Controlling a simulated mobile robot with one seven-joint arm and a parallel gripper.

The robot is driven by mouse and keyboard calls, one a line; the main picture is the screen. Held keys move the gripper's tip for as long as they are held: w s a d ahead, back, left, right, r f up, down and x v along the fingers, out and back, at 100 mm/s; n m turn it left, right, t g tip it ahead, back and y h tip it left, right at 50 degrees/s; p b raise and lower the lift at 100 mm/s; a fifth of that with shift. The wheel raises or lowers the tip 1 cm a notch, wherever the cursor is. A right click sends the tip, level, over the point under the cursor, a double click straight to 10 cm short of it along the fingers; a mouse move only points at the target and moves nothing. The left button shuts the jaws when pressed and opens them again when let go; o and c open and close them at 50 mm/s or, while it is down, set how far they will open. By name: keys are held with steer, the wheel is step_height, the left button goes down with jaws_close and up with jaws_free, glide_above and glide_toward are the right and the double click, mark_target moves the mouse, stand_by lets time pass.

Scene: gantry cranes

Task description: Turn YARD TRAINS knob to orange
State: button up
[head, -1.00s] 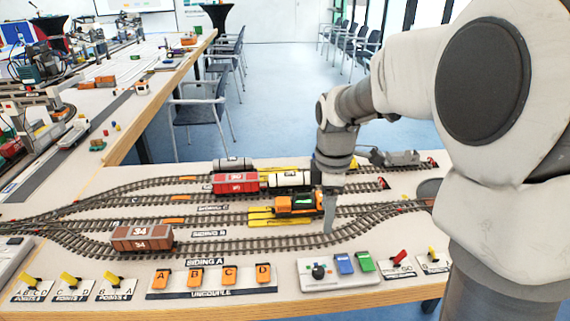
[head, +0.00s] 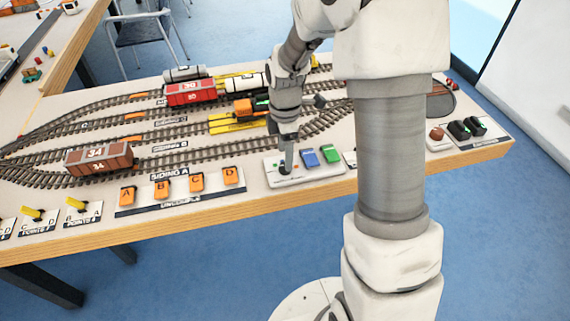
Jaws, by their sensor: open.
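A white control panel (head: 330,170) sits near the table's front edge, with a blue switch (head: 309,158) and a green switch (head: 330,154) on it. My gripper (head: 286,169) points down over the left part of this panel, where a dark round knob showed earlier. It is open and seen edge-on, and it covers most of the knob, so I cannot tell whether its fingers touch the knob or which way the knob points. No YARD TRAINS lettering is readable. An orange locomotive (head: 243,107) stands on the tracks behind, partly hidden by my arm.
Orange uncouple switches (head: 162,188) stand left of the panel. A brown wagon (head: 99,158) and a red wagon (head: 190,93) stand on the tracks. Black switches (head: 459,131) and a brown knob (head: 437,133) are at the right. My arm hides the table between.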

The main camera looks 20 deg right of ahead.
steer(key=shift+f, duration=1.9)
jaws_close()
